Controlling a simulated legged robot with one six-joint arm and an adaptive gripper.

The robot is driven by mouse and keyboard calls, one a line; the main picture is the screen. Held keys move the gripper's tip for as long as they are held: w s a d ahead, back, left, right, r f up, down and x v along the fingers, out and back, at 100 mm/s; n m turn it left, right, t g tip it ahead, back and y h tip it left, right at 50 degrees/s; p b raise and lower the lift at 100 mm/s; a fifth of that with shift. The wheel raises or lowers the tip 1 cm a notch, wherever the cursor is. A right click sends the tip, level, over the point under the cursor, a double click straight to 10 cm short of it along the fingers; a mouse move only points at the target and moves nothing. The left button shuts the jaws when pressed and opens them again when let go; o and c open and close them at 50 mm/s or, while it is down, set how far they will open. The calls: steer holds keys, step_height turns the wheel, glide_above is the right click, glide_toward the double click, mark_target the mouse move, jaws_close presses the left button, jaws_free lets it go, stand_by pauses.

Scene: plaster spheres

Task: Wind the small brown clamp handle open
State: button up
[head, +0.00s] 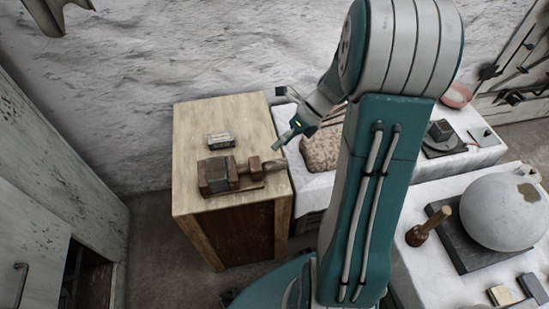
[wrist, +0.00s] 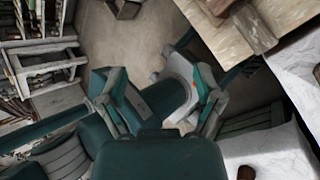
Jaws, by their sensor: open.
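A small brown wooden clamp (head: 218,178) sits on the wooden bench top, with a grey block between its brown jaws. Its brown handle (head: 254,167) appears to be at the right end, too small to make out clearly. In the wrist view, part of a brown wooden piece (wrist: 252,29) shows at the top right; I cannot tell which part of the clamp it is. My gripper (head: 280,119) is open and empty, above and to the right of the clamp, apart from it. In the wrist view my gripper (wrist: 158,85) shows spread fingers with nothing between them.
The wooden bench (head: 190,120) also holds a small pale block (head: 221,139). White-covered tables to the right carry a speckled slab (head: 320,150), a large plaster sphere (head: 503,212) and a wooden mallet (head: 428,226). A wall stands behind the bench.

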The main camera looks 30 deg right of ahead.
steer(key=w+d+f+m+t+y, duration=0.1)
steer(key=d+f+m+t+y, duration=0.15)
steer(key=d+f+m, duration=0.5)
steer(key=m+t+y, duration=0.2)
steer(key=m+t, duration=0.2)
steer(key=m, duration=0.9)
glide_toward(278, 165)
steer(key=f, duration=0.1)
steer(key=shift+h, duration=0.25)
steer(key=x, duration=0.7)
steer(key=w+x, duration=0.1)
steer(key=x, duration=0.2)
steer(key=shift+d+f, duration=0.1)
steer(key=shift+d, duration=0.05)
steer(key=c, duration=1.2)
